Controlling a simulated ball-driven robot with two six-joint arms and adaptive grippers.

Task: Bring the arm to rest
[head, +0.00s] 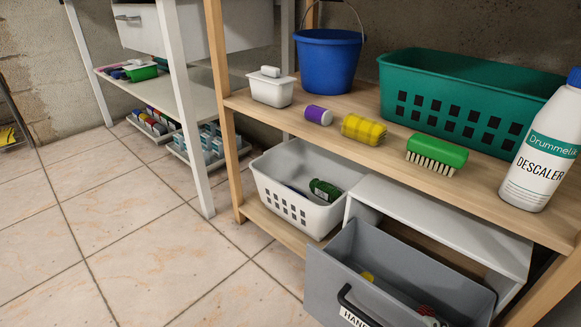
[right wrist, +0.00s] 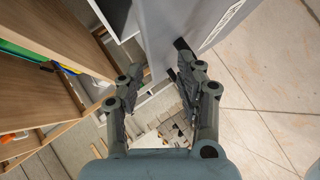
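My right gripper (right wrist: 163,78) shows in the right wrist view. Its two dark fingers are spread apart with nothing held between them. A grey surface and a small black part lie beyond the fingertips; I cannot tell whether the fingers touch them. Neither arm shows in the head view, and my left gripper is in neither view. A grey drawer (head: 334,275) with a black handle stands pulled open at the lower right of the head view, with small items inside.
The wooden shelf (head: 290,110) holds a blue bucket (head: 328,62), green basket (head: 450,88), descaler bottle (head: 542,150), brush (head: 437,152), yellow roll (head: 363,130) and white tub (head: 271,92). A white basket (head: 290,205) sits below. The tiled floor (head: 130,230) at left is clear.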

